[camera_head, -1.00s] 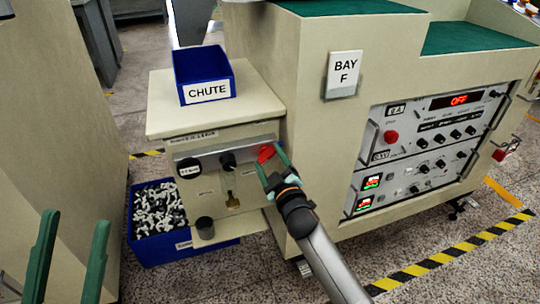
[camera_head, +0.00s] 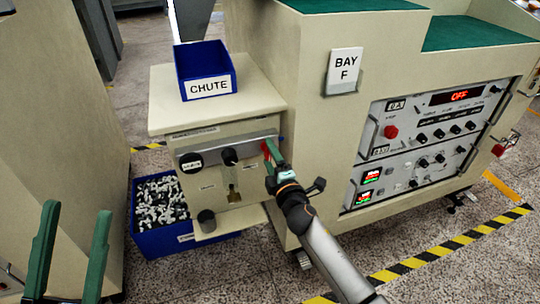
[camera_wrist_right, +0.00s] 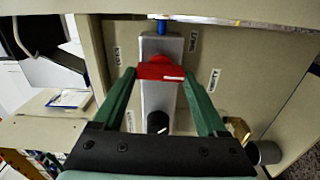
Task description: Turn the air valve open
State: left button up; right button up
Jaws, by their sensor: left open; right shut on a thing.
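The air valve's red handle (camera_head: 266,149) is on the front of the cream cabinet, at the right end of a grey strip (camera_head: 222,155). My right gripper (camera_head: 270,150) is shut on it, and its green fingers hide part of it in the head view. In the right wrist view the red handle (camera_wrist_right: 162,72) lies crosswise between the fingertips of the right gripper (camera_wrist_right: 160,73), over a grey bar with a blue tube at its top. My left gripper (camera_head: 77,210) is open and empty at the lower left, away from the cabinet.
A black knob (camera_head: 229,157) and a round black-and-white dial (camera_head: 191,162) share the strip. A blue CHUTE bin (camera_head: 205,68) stands on the cabinet top. A blue crate (camera_head: 160,236) of small parts is below left. A control panel (camera_head: 425,140) reading OFF is at right.

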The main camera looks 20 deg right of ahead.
pick_arm(q)
jog(key=shift+r, duration=0.1)
pick_arm(e)
jog(key=shift+n, duration=0.4)
jog(key=o, duration=1.3)
jog(key=shift+s, duration=0.5)
pick_arm(q)
jog(key=shift+w+a+f+n+y+p, duration=0.2)
jog(key=shift+w+n+y+p, duration=0.5)
jog(key=shift+y, duration=0.3)
pick_arm(e)
jog(key=s, duration=1.1)
jog(key=shift+s+d, duration=0.2)
jog(key=shift+s, duration=0.05)
pick_arm(q)
jog(key=shift+s+r, duration=0.1)
jog(key=shift+r, duration=0.1)
